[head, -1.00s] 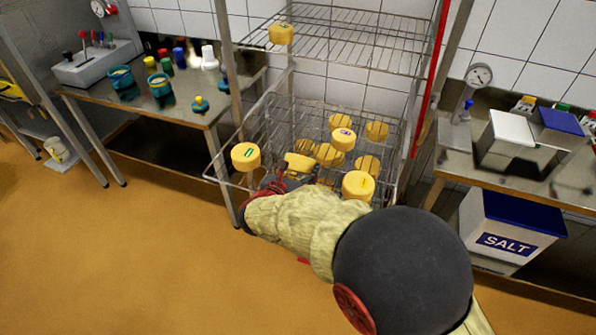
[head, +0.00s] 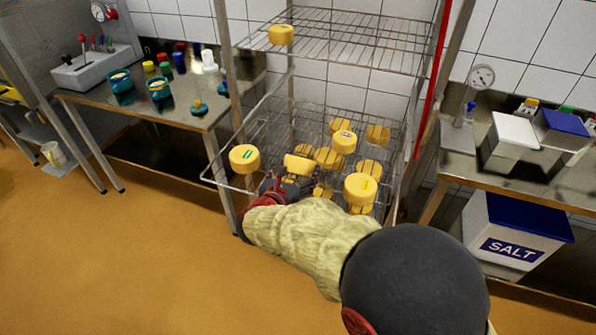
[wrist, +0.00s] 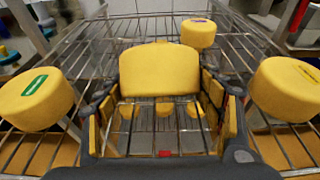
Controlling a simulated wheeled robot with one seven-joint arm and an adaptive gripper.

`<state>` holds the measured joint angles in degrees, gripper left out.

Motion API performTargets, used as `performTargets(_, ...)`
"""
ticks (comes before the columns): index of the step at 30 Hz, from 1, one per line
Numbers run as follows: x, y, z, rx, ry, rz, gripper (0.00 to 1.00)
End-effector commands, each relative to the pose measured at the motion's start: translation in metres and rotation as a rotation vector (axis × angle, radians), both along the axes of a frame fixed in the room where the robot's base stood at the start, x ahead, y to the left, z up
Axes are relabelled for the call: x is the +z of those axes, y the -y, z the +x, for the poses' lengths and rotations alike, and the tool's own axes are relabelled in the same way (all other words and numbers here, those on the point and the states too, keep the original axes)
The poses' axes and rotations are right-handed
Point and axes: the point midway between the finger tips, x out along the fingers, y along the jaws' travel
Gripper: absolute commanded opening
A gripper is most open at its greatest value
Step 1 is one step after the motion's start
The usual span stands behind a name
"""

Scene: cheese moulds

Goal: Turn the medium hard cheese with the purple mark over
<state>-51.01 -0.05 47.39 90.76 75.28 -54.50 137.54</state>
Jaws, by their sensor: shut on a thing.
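My gripper (head: 287,183) is shut on a yellow cheese (head: 299,164), with a finger on each side. In the wrist view the held cheese (wrist: 158,70) fills the space between the fingers (wrist: 160,92); I see no mark on the side facing me. Whether it touches the wire shelf, I cannot tell. A separate yellow cheese with a purple mark on top (head: 344,142) stands behind and to the right of my gripper, and it shows at the back in the wrist view (wrist: 198,34).
A green-marked cheese (head: 244,158) is left of my gripper and another cheese (head: 360,187) is right of it. Several yellow shapes show lower through the wires. The upper wire shelf (head: 350,35) holds one cheese (head: 281,34). A red post (head: 431,80) stands at right.

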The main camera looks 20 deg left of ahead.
Motion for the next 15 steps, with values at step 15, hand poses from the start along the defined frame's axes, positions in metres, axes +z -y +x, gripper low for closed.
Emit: performTargets(15,0.0007,-0.0001,0.0002,0.0,0.001,0.001,0.81)
